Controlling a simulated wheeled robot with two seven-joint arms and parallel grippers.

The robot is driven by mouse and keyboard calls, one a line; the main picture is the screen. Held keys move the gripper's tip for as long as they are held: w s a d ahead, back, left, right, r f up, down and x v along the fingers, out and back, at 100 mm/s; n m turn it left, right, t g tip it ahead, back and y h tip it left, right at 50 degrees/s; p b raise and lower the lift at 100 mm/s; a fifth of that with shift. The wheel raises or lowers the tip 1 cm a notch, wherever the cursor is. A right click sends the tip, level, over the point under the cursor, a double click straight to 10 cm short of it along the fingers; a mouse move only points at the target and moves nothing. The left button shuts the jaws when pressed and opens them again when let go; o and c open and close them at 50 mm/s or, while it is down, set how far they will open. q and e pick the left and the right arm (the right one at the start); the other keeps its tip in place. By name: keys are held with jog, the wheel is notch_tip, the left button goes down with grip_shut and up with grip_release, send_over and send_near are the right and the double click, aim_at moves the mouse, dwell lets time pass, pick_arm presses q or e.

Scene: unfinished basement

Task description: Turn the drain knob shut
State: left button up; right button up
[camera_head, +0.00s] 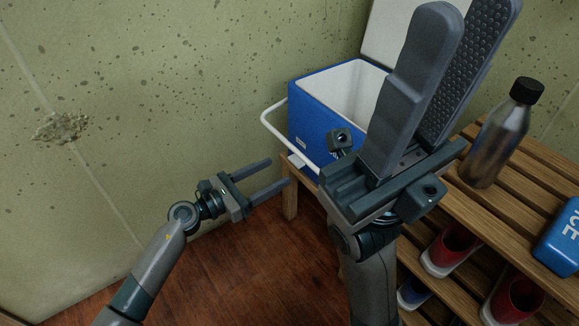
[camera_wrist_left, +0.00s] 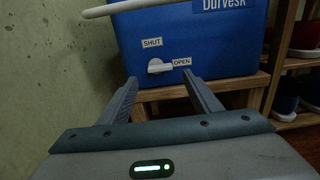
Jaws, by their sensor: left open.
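The white drain knob (camera_wrist_left: 158,67) is on the front of the blue cooler (camera_wrist_left: 222,40), low down, in the left wrist view. Its handle points right, toward the OPEN label (camera_wrist_left: 181,62). The SHUT label (camera_wrist_left: 152,43) is above it. My left gripper (camera_head: 278,173) is open and empty, its fingers level and pointing at the cooler. In the left wrist view the knob shows between and beyond its fingertips (camera_wrist_left: 160,77), apart from them. My right gripper (camera_head: 468,10) is raised close to the head camera, its fingers apart, hiding part of the cooler (camera_head: 310,122).
The cooler, lid up, stands on a slatted wooden bench (camera_head: 530,165). Its white carry handle (camera_head: 272,122) sticks out in front. A metal bottle (camera_head: 496,135) and a blue ice pack (camera_head: 562,240) are on the bench, with shoes (camera_head: 450,250) below. The wall is at left.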

aim_at(293, 163)
pick_arm(q)
jog(key=b+x, duration=0.1)
jog(key=x, duration=0.5)
jog(key=shift+w+d, duration=0.15)
jog(key=c, duration=1)
